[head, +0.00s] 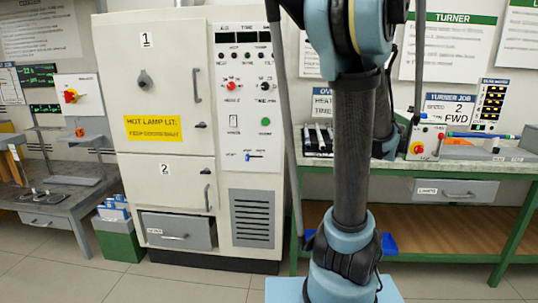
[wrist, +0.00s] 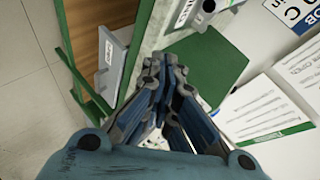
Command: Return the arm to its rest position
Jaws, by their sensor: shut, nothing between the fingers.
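My gripper (wrist: 165,66) shows in the wrist view with its blue-grey fingers drawn together and nothing between them. It hangs over a bench top near a dark green panel (wrist: 212,65). In the head view my arm (head: 352,150) rises from its light blue base joint (head: 342,268) and runs up out of the picture. My gripper is outside the head view.
A white oven cabinet (head: 170,95) with two doors stands left of my arm. A green-framed bench (head: 470,152) with a lamps drawer (head: 455,192) stands behind and right. A grey side table (head: 50,205) and a green bin (head: 118,240) are at left. The floor (head: 180,287) in front is clear.

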